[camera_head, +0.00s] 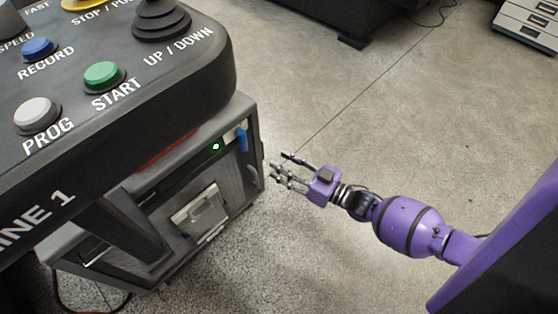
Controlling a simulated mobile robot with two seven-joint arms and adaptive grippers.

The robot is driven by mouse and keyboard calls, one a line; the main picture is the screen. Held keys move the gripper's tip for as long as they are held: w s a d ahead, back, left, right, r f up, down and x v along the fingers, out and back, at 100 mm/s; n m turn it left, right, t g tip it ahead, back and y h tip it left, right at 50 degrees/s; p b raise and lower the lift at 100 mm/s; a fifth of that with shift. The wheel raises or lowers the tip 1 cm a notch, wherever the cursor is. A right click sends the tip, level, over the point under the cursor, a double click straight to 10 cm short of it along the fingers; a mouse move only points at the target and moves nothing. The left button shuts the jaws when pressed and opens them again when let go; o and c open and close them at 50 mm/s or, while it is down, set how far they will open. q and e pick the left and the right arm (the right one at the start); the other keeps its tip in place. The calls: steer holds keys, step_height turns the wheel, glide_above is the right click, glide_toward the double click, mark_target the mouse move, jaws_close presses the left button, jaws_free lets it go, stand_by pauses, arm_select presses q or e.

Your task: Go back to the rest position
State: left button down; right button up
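My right gripper (283,171) shows in the head view, on a purple arm that comes in from the right. Its thin dark fingers stand apart with a gap between them, and nothing shows in them. It hangs over the bare floor, just to the right of a grey cabinet (152,262) in the picture. I cannot tell whether the fingertips touch the cabinet's side. My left gripper is not in view.
A control panel (190,95) with a white button (37,114), a green button (104,75), a blue button (38,47) and a joystick (162,18) fills the upper left. Concrete floor (400,110) is clear in the middle. A drawer unit (529,22) stands upper right.

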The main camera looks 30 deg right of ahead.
stand_by(0.4)
